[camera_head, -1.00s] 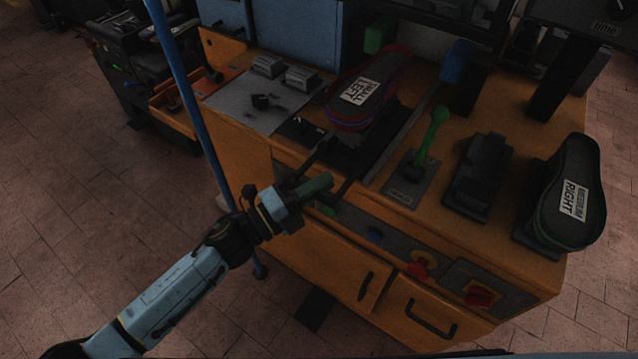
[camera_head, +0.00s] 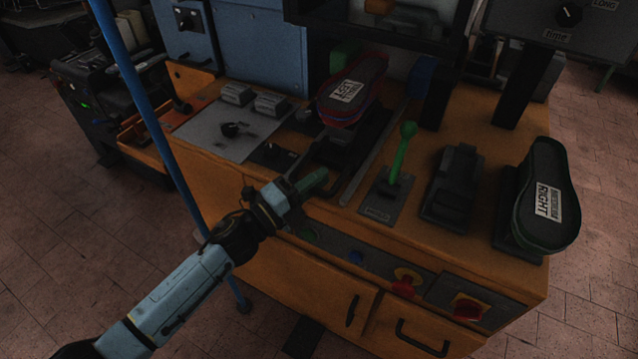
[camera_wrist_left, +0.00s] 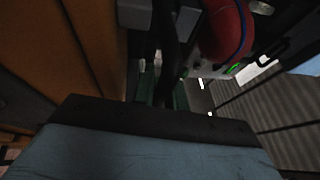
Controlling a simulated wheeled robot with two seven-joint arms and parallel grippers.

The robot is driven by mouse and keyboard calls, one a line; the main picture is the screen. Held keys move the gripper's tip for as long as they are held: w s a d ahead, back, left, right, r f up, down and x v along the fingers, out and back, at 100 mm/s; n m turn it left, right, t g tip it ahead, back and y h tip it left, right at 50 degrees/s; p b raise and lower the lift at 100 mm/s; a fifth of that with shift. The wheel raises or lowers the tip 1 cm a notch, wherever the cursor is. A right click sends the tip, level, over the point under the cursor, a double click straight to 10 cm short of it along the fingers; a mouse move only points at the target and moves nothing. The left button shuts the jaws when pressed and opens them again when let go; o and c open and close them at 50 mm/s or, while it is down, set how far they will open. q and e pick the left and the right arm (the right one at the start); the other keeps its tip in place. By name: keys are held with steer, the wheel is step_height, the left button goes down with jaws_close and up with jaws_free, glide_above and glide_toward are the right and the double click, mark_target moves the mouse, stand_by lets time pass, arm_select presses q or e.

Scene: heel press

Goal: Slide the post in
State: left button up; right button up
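The post with the shoe last labelled LEFT (camera_head: 350,92), red and dark, stands on a black slide on the orange bench. A black handle frame (camera_head: 318,157) reaches from the slide toward the bench's front edge. My left gripper (camera_head: 313,181), with green fingers, is at the front end of this handle. In the left wrist view the green fingers (camera_wrist_left: 165,92) stand apart, with a dark bar (camera_wrist_left: 166,45) running between them. I cannot tell whether they touch it. The red last (camera_wrist_left: 226,30) shows beyond. My right gripper is not in view.
A green-knobbed lever (camera_head: 402,150), an empty black slide block (camera_head: 453,180) and a last labelled RIGHT (camera_head: 546,200) are to the right. A blue pole (camera_head: 150,115) rises at the left, behind my arm.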

arm_select(q)
steer(key=o, duration=0.4)
steer(key=shift+c, duration=0.2)
steer(key=v, duration=1.3)
steer(key=shift+a, duration=0.15)
